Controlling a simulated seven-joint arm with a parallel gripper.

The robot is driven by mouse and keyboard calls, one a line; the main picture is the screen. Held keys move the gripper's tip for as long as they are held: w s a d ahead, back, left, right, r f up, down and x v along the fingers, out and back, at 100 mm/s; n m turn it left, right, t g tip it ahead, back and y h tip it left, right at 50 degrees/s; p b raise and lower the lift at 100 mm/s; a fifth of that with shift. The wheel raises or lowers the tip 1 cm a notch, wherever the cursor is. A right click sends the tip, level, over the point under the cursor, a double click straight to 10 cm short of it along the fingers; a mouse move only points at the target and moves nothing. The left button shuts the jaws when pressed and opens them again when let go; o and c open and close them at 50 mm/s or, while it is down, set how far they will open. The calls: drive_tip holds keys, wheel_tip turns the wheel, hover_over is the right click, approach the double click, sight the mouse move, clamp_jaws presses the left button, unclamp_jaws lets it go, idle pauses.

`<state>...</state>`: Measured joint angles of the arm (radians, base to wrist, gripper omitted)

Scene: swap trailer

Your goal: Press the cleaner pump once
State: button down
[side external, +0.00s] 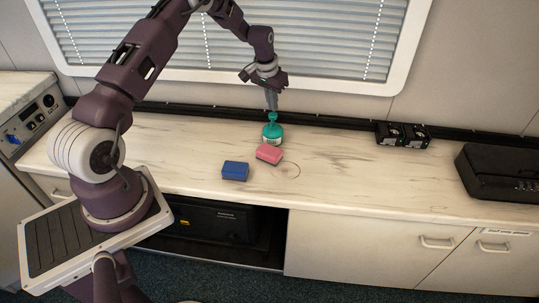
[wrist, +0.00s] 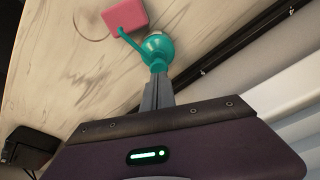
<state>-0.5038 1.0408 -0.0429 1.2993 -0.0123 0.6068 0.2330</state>
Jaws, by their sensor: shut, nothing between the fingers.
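The cleaner pump (side external: 272,133) is a teal bottle with a pump head on top, standing upright on the counter near the back rail. In the wrist view the teal pump (wrist: 156,52) shows its thin spout pointing toward the pink sponge. My gripper (side external: 271,107) is shut and empty, pointing down directly above the pump head. In the wrist view the closed fingertips (wrist: 157,80) overlap the pump's top; whether they touch it I cannot tell.
A pink sponge (side external: 269,153) lies just in front of the pump, and a blue sponge (side external: 235,171) lies nearer the front edge. A faint ring marks the counter (side external: 340,165). Black devices (side external: 402,134) and a black case (side external: 500,172) sit at the right. The window blinds (side external: 330,40) are behind.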

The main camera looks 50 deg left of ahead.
drive_tip(key=shift+f, duration=0.1)
drive_tip(key=shift+f, duration=1.35)
drive_tip(key=shift+r, duration=1.4)
wheel_tip(320, 180, up, 6)
